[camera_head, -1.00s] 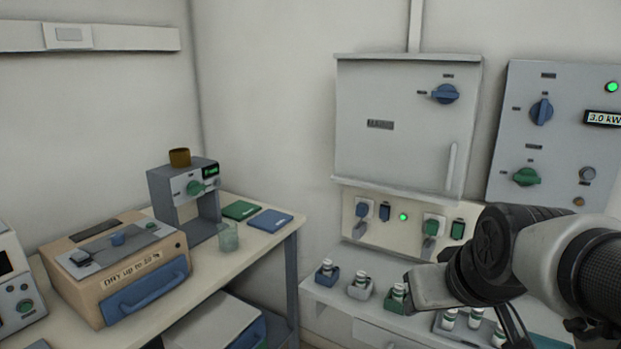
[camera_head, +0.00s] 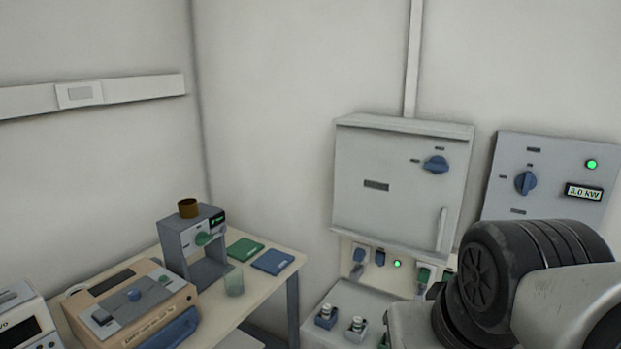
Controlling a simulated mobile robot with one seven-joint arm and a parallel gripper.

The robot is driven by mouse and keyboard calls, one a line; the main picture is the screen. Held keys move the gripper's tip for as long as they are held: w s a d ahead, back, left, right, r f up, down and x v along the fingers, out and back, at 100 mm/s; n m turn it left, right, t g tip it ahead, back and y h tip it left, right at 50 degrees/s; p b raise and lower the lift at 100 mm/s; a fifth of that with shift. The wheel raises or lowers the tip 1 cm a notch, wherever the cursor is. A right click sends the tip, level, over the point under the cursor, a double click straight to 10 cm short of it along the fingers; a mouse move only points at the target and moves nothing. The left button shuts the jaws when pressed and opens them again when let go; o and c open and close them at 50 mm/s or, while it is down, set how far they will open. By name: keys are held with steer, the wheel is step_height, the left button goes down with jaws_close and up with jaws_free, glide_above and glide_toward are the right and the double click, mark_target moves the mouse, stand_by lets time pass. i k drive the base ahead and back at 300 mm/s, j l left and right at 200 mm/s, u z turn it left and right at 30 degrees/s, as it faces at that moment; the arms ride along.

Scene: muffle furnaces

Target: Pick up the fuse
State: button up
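Small white cylindrical fuses with dark green bands stand in small holders on the ledge below the grey wall cabinet. One fuse (camera_head: 325,311) stands in a blue holder (camera_head: 326,321) at the left. Another fuse (camera_head: 357,323) stands in a grey holder (camera_head: 355,334) to its right. A further item at the lower edge is partly hidden by my arm. My arm covers the lower right of the head view. My gripper's fingers do not show, so what they hold cannot be seen.
The closed grey cabinet (camera_head: 390,205) has a blue knob (camera_head: 436,164) and a handle. A control panel (camera_head: 545,165) reads 3.0 kW. A table (camera_head: 262,290) at left carries a tan drying box (camera_head: 130,300), a grey device (camera_head: 190,240), a glass and two flat pads.

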mark_target(326, 309)
steer(key=u, duration=0.2)
steer(key=i+j+z, duration=0.15)
steer(key=j+z, duration=0.1)
steer(key=j, duration=0.25)
steer(key=i, duration=0.45)
steer(key=k+j+u, duration=0.35)
steer(key=j, duration=0.2)
steer(key=j+u, duration=0.15)
steer(key=j, duration=0.15)
steer(key=i+u, duration=0.15)
